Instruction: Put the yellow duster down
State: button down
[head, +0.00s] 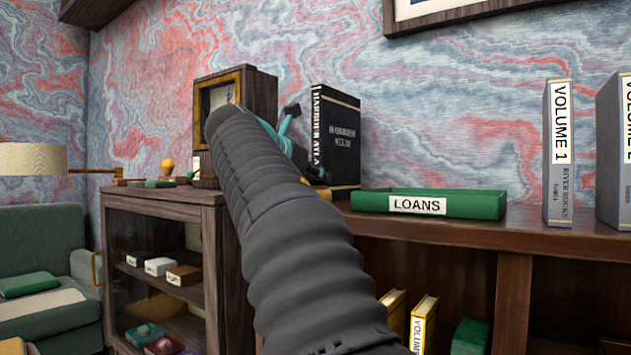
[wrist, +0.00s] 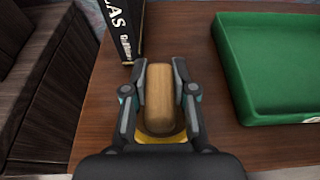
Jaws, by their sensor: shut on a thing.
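The yellow duster (wrist: 160,95) shows a rounded wooden handle in the wrist view, with a yellow rim (wrist: 160,138) around its lower end. My gripper (wrist: 160,80) is shut on the handle, one finger on each side. The duster is over the brown wooden shelf top (wrist: 195,152), between the black atlas and the green tray; I cannot tell whether it touches the wood. In the head view my dark arm hides most of my gripper (head: 300,145), and only a small bit of yellow (head: 325,194) shows beside it.
The black atlas (head: 338,140) stands upright behind my gripper. The green LOANS tray (head: 428,204) lies to the right, empty in the wrist view (wrist: 275,65). A wooden clock (head: 262,95) stands left on a glass-fronted cabinet (head: 165,200). Grey VOLUME books (head: 558,150) stand far right.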

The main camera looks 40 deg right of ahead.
jog(key=c, duration=0.9)
grip_release()
jog(key=shift+f, duration=0.1)
jog(key=shift+c, duration=0.2)
jog(key=shift+a+r, duration=0.2)
jog(key=shift+r, duration=0.05)
jog(key=p+v, duration=0.1)
jog(key=v, duration=1)
jog(key=shift+s+a+p, duration=0.25)
jog(key=shift+p, duration=0.15)
